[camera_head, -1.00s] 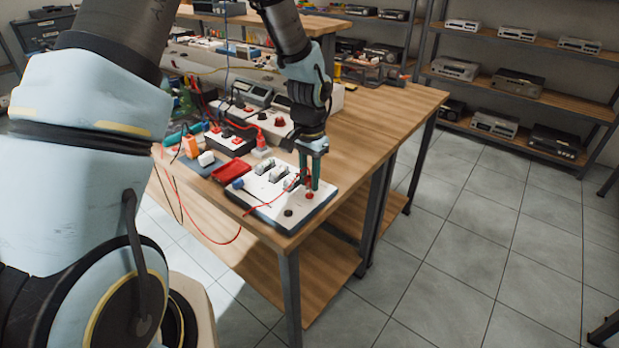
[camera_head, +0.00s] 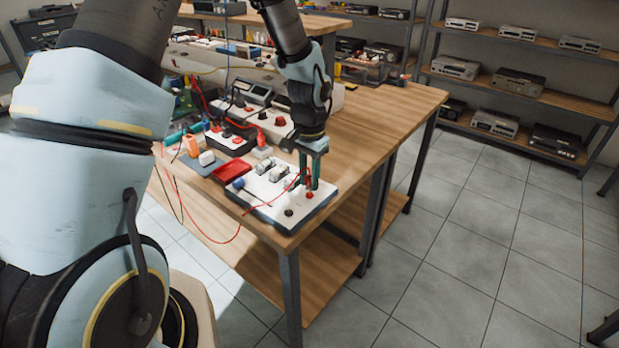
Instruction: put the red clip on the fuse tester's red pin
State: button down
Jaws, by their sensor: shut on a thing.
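The fuse tester (camera_head: 268,208) is a white board near the front corner of the wooden bench, with fuse holders on top. Its red pin (camera_head: 309,195) shows at its right side, and a black pin (camera_head: 289,212) sits in front of it. My gripper (camera_head: 310,183) points down over the right part of the tester, close to the red pin. It is shut on the red clip (camera_head: 307,178), which shows as a small red patch between the green fingers. A red lead (camera_head: 225,241) runs from there and hangs over the bench edge. Whether the clip touches the pin cannot be told.
A red tray (camera_head: 231,170), a blue knob (camera_head: 238,183) and a dark box with red knobs (camera_head: 231,141) stand left of and behind the gripper. The bench top (camera_head: 385,115) is clear at the right.

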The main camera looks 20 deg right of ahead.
jog(key=shift+f+b, duration=0.5)
jog(key=shift+f, duration=0.3)
dwell(0.6)
jog(key=c, duration=0.6)
grip_release()
notch_tip(320, 180, up, 11)
jog(key=shift+f+b, duration=0.1)
jog(key=shift+b, duration=1.05)
